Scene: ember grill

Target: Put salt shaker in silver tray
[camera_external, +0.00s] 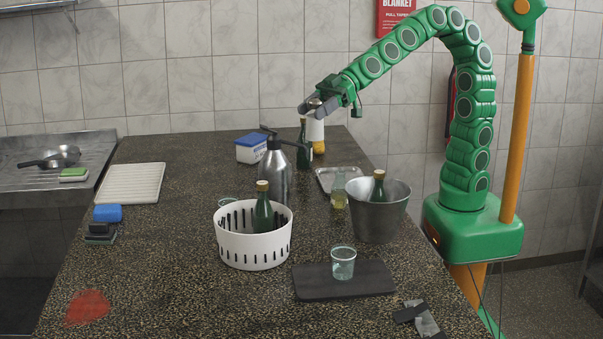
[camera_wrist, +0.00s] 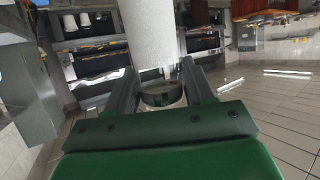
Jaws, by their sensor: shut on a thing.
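The salt shaker, a white cylinder (camera_external: 316,130) with a metal cap, is at the back of the counter. My gripper (camera_external: 311,106) is shut on its top end. In the wrist view, the shaker's white body (camera_wrist: 152,35) extends up from between my two fingers (camera_wrist: 160,88), its cap towards the palm. The silver tray (camera_external: 325,184), shallow and rectangular, lies on the counter nearer the camera and slightly right of the shaker. The metal bucket hides part of its near right side.
A dark green bottle (camera_external: 303,150) stands just left of the shaker. A white basket (camera_external: 253,250) is nearer the camera.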

